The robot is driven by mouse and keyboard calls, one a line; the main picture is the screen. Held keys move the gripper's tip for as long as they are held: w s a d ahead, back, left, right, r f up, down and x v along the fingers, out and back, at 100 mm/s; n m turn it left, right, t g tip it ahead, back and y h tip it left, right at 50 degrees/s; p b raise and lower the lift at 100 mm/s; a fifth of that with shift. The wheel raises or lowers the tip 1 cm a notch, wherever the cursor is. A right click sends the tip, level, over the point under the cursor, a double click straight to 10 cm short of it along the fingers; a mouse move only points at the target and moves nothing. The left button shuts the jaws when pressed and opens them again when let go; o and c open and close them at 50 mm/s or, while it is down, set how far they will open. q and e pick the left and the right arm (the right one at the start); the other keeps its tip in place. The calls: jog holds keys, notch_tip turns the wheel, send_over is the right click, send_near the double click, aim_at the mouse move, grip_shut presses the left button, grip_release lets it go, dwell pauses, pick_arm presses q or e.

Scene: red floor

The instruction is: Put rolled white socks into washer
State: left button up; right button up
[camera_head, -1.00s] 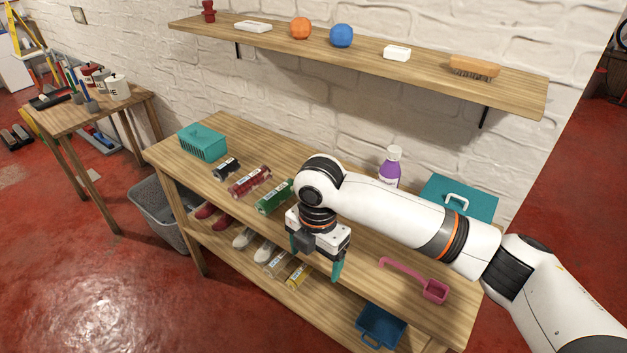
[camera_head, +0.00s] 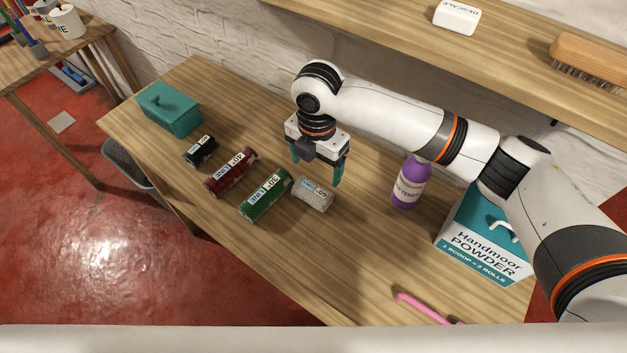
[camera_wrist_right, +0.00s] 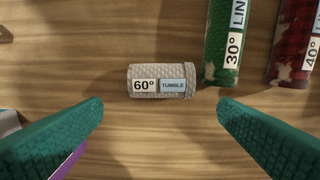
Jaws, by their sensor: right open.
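The rolled white socks (camera_head: 313,194) lie on the wooden tabletop, to the right of a green roll. In the right wrist view the white roll (camera_wrist_right: 160,80) has a textured surface and a label reading "60° TUMBLE". My right gripper (camera_head: 317,170) has teal fingers pointing down and is open and empty. It is just behind the white roll in the head view. In the wrist view the roll is centred beyond the gap between the fingertips. No washer shows in these frames. My left gripper is not in view.
A green roll (camera_head: 265,194), a red roll (camera_head: 230,173) and a dark roll (camera_head: 199,151) lie to the left. A purple bottle (camera_head: 408,183) and powder box (camera_head: 482,238) stand to the right. A shelf (camera_head: 390,28) overhangs behind.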

aim_at(314, 188)
notch_tip(314, 188, down, 4)
jog(key=shift+s+r, duration=0.15)
jog(key=shift+f, duration=0.25)
jog(key=f, duration=0.1)
jog(key=f+p, duration=0.1)
jog(key=f, duration=0.2)
jog(key=shift+s+a+f, duration=0.1)
jog(key=shift+s+a, duration=0.05)
jog(key=shift+a, duration=0.1)
jog(key=shift+f, duration=0.35)
jog(key=shift+c, duration=0.2)
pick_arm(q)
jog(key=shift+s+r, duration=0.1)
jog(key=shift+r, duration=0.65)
pick_arm(e)
jog(key=c, duration=0.6)
